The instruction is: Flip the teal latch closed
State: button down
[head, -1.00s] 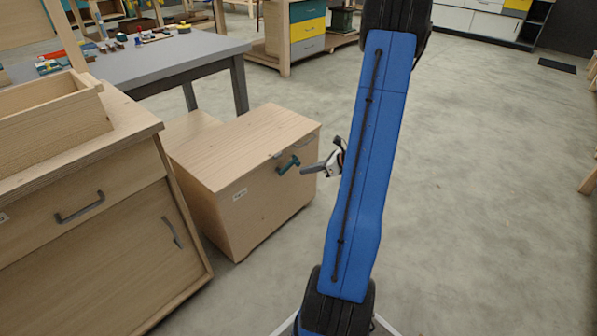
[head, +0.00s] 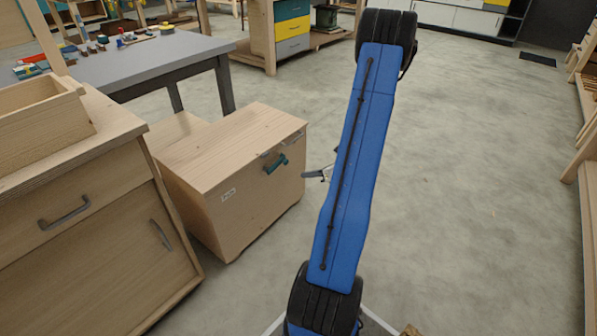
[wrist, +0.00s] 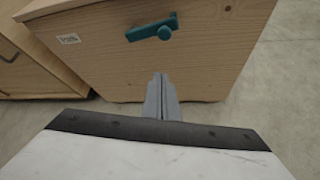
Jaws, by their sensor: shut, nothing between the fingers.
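The teal latch (head: 277,163) is on the front face of a light wooden chest (head: 230,200), just under the lid edge. Its bar lies nearly level, slightly tilted. In the wrist view the latch (wrist: 152,28) is near the top, with its round knob at the right end of the bar. My gripper (head: 313,175) is to the right of the chest in the head view, partly hidden behind my blue arm. In the wrist view my gripper's fingers (wrist: 160,88) are together and empty, below the latch and apart from it.
A wooden cabinet (head: 95,225) with a drawer and door stands left of the chest. A grey table (head: 150,62) with small items is behind. The concrete floor to the right is clear. A wooden rack (head: 588,200) stands at the far right edge.

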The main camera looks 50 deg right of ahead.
aim_at(277, 165)
jog(key=w+a, duration=0.1)
jog(key=w, duration=0.8)
jog(key=shift+f, duration=0.45)
